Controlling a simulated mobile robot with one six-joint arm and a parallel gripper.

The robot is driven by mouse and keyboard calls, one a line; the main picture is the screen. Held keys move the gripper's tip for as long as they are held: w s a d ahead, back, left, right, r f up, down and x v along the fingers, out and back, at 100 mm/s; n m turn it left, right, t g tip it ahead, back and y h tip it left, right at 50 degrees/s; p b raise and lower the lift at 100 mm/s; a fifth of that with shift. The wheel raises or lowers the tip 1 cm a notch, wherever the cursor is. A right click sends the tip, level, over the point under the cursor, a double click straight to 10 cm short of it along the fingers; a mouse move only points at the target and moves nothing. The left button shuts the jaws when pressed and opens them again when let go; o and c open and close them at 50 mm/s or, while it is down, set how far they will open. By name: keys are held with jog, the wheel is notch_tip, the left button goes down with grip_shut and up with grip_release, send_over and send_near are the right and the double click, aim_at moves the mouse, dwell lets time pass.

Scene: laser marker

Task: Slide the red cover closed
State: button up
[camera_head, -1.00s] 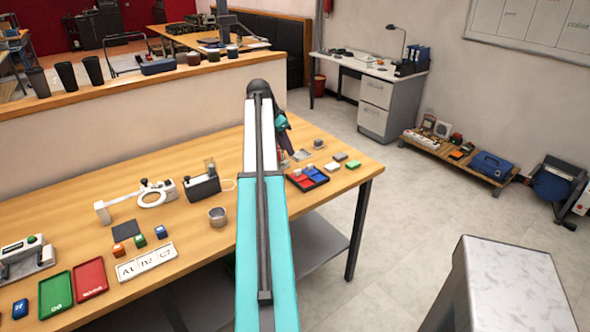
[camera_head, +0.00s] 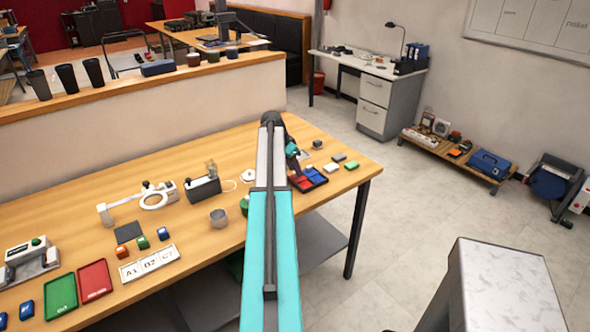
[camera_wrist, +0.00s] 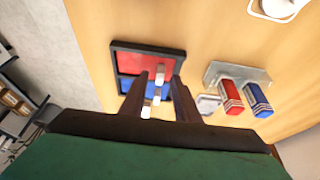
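The red cover (camera_wrist: 140,64) is a flat red panel in a black-framed tray (camera_wrist: 113,70), beside a blue panel (camera_wrist: 130,88). A small white block, perhaps its handle, shows on the red panel near its lower right in the wrist view. Two more whitish blocks show over the blue panel. The tray (camera_head: 323,181) also sits near the right end of the bench in the head view. My gripper (camera_wrist: 160,78) is open, its two dark fingers apart above the tray, with the white blocks between them in the picture. I cannot tell whether it touches them.
A clear holder (camera_wrist: 236,72) with red and blue blocks is right of the tray in the wrist view. A green block (camera_head: 352,165) and a white block (camera_head: 338,157) lie near the bench's right edge. A grey cup (camera_head: 218,218) stands left of my arm.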

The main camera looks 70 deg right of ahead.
jog(key=shift+x, duration=0.85)
jog(key=shift+c, duration=0.2)
grip_shut()
